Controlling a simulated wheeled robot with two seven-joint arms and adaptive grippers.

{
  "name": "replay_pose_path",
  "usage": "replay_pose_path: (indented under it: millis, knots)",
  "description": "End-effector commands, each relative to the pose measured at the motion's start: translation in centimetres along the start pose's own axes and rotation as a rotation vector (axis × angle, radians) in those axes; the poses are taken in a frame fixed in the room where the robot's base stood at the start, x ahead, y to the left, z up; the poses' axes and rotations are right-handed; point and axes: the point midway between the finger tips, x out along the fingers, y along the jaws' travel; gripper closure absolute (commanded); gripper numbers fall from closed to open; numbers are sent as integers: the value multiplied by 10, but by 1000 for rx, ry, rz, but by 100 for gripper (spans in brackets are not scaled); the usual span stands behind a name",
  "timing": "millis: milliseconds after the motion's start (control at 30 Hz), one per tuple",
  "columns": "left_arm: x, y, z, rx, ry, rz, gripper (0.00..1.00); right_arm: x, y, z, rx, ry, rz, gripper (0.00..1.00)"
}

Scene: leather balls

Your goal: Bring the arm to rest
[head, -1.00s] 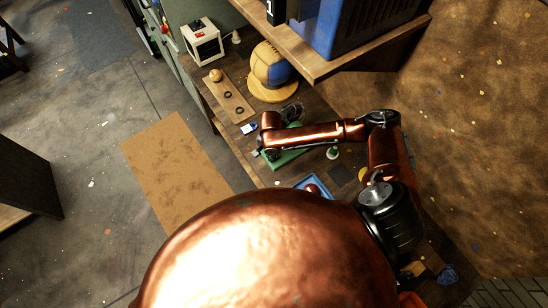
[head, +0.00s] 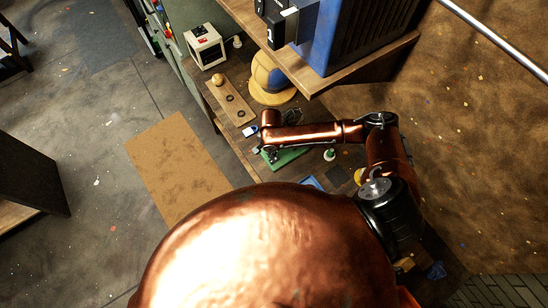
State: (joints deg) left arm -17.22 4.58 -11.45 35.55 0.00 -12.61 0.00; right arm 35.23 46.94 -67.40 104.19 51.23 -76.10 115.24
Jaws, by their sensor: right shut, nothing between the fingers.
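My right arm (head: 310,135) reaches leftward over the workbench, bent at the elbow. Its copper end section turns down towards the bench. My right gripper (head: 262,149) is small and dark here, shut and empty, over or beside the green mat (head: 290,157). I cannot tell its exact height above the mat. A yellow and blue leather ball (head: 266,73) sits on a round tan base, farther back on the bench and apart from the gripper. A small tan ball (head: 218,79) rests on a wooden board with dark rings (head: 235,108). My left gripper is out of view.
A white box (head: 205,47) stands at the back left. A small white-and-green bottle (head: 329,154) stands near the forearm. Floor left of the bench is largely clear.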

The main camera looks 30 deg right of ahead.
Motion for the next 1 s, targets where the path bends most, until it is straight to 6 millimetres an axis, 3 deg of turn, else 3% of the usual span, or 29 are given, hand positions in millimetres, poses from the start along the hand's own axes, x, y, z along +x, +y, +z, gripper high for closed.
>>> replay_pose_path:
  millis: [200,567,767,1000]
  knots:
    - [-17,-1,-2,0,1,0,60,-15,0,0,-1,0,-1,100]
    - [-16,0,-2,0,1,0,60,-13,0,0,-1,0,0,100]
    - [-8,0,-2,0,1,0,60,-6,0,0,-1,0,0,100]
    - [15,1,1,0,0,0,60,13,0,0,0,1,1,100]
